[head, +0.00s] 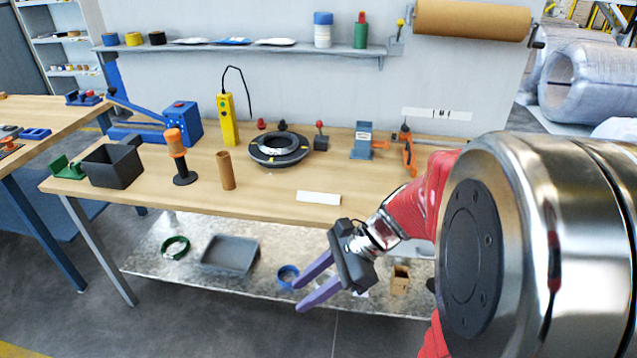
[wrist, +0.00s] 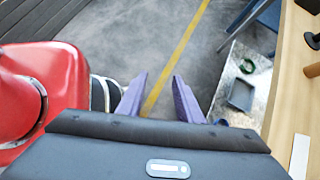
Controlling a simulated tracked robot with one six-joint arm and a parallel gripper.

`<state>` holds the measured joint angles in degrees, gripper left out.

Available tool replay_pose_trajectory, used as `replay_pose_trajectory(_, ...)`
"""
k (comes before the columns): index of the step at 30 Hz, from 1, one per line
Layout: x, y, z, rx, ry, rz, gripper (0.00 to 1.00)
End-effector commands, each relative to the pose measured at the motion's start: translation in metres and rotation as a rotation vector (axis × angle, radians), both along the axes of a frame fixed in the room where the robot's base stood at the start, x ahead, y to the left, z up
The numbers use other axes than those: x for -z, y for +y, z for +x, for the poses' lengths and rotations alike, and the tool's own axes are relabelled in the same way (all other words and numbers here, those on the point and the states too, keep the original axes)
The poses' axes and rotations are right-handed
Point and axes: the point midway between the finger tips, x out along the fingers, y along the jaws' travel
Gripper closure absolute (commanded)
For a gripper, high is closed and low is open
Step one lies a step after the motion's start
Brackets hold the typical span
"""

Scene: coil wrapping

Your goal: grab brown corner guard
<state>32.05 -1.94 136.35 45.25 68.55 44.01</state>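The brown corner guard (head: 227,171) stands upright on the wooden workbench, near its front edge and left of the middle. A brown piece at the right edge of the wrist view (wrist: 312,70) looks like the same guard, partly cut off. My gripper (head: 299,296) has two purple fingers, spread apart with nothing between them. It is in front of the bench, lower than the top and to the right of the guard. In the wrist view the fingers (wrist: 159,77) point over the floor.
An orange-topped stand (head: 177,157) is just left of the guard, with a black bin (head: 112,165) beyond. A black ring-shaped coil (head: 279,148) lies behind right. A white label (head: 318,198) lies near the front edge. The lower shelf (head: 180,270) holds a grey tray (head: 230,254).

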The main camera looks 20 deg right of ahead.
Motion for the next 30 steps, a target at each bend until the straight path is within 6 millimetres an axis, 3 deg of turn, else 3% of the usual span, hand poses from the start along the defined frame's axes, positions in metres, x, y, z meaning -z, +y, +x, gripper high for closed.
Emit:
replay_pose_trajectory(8, 0.016, -0.039, 0.032, 0.403, 0.210, 0.331, 0.68)
replay_pose_trajectory(14, 0.028, -0.080, 0.053, 0.676, 0.343, 0.586, 0.68)
replay_pose_trajectory(22, 0.052, -0.155, 0.069, 1.015, 0.495, 0.961, 0.68)
replay_pose_trajectory(30, 0.087, -0.242, 0.062, 1.302, 0.604, 1.378, 0.68)
